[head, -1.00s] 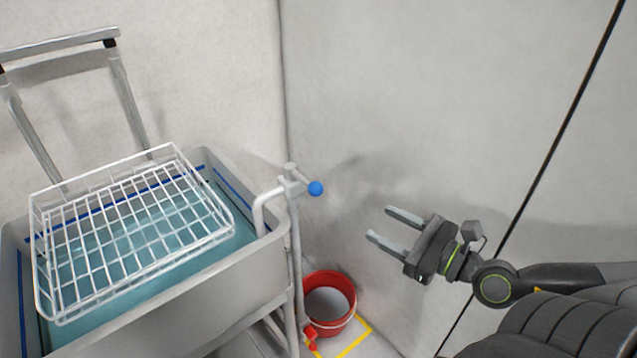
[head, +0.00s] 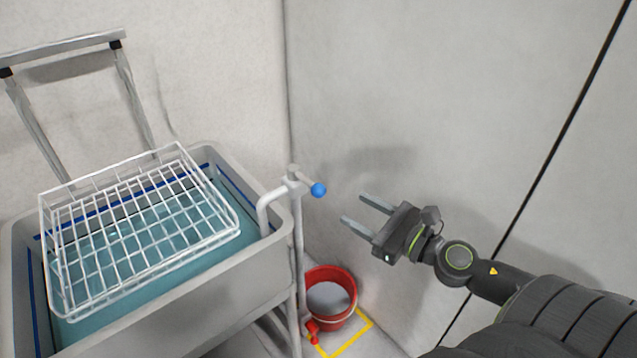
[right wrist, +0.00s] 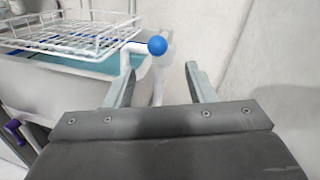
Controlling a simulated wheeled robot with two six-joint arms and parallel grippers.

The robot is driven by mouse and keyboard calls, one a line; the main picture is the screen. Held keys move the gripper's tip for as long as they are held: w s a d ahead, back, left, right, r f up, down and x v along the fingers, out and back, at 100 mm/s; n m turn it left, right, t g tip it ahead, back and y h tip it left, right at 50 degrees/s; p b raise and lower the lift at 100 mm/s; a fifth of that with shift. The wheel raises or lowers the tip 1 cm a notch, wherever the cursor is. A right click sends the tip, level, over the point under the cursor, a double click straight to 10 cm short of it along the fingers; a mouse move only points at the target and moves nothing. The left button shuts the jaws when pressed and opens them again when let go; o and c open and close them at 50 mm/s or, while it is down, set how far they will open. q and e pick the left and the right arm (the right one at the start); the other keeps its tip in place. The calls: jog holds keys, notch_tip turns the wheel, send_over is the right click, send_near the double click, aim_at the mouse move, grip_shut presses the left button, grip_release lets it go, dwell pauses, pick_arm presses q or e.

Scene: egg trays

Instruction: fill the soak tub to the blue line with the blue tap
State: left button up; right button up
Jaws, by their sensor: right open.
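The grey soak tub (head: 215,292) stands at the left with blue-green water in it. A blue line (head: 236,194) runs along its inner wall, and the water surface lies below it. The tap (head: 270,204) is a white pipe bent over the tub's right edge, with a blue knob (head: 319,190) on its lever pointing right. The knob also shows in the right wrist view (right wrist: 157,46), ahead and between the fingers. My right gripper (head: 359,208) is open and empty, right of the knob and apart from it. My left gripper is not in view.
A white wire basket (head: 140,229) hangs over the tub under a metal frame (head: 60,46). A red bucket (head: 331,299) stands on the floor in a yellow outline, beside a red valve (head: 312,332). Walls close in behind and right.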

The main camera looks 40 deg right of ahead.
aim_at(325, 193)
jog(key=p+x, duration=0.9)
jog(key=x, duration=0.1)
jog(key=shift+a, duration=0.25)
jog(key=shift+w+a, duration=0.15)
jog(key=shift+w, duration=0.25)
grip_shut()
